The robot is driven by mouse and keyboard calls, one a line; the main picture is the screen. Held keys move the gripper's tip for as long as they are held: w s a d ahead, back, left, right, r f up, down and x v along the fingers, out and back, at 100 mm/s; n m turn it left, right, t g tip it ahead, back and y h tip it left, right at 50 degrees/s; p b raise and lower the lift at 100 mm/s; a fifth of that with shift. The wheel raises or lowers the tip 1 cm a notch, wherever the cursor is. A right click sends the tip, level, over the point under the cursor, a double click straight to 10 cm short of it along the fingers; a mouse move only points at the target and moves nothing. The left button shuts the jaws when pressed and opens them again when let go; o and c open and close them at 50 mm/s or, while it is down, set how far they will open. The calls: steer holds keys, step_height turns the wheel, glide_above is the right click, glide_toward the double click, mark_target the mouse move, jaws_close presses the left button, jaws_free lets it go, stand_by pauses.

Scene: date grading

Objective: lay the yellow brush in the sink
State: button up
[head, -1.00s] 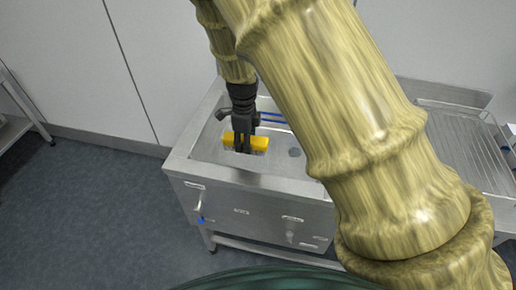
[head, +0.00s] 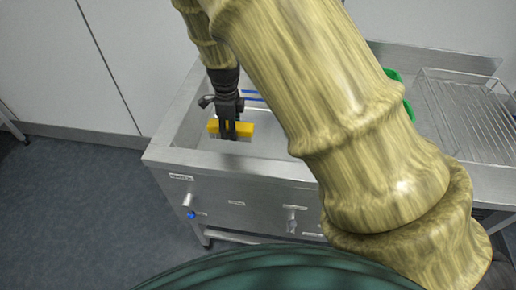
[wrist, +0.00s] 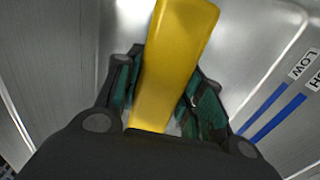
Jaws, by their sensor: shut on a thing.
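The yellow brush (head: 243,128) is in my gripper, over the left part of the steel sink (head: 172,156). Its yellow back is up and its pale bristles point down. My gripper (head: 231,132) points down with its fingers on either side of the brush. In the wrist view the yellow brush (wrist: 178,60) runs between the two dark fingers (wrist: 160,108), which are shut on it. The sink's steel floor and walls show around it. I cannot tell whether the bristles touch the sink floor.
Blue level lines, labelled in the wrist view, mark the sink's wall. A wire rack (head: 462,105) lies on the drainboard at right, with a green thing (head: 408,108) beside it, partly behind my arm. Knobs (head: 188,200) line the sink's front.

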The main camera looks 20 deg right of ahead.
steer(key=shift+f+p, duration=0.7)
steer(key=shift+f, duration=4.6)
steer(key=shift+f, duration=0.1)
steer(key=o, duration=1.1)
steer(key=shift+r+b, duration=0.9)
steer(key=shift+r, duration=5.2)
steer(key=shift+r, duration=0.1)
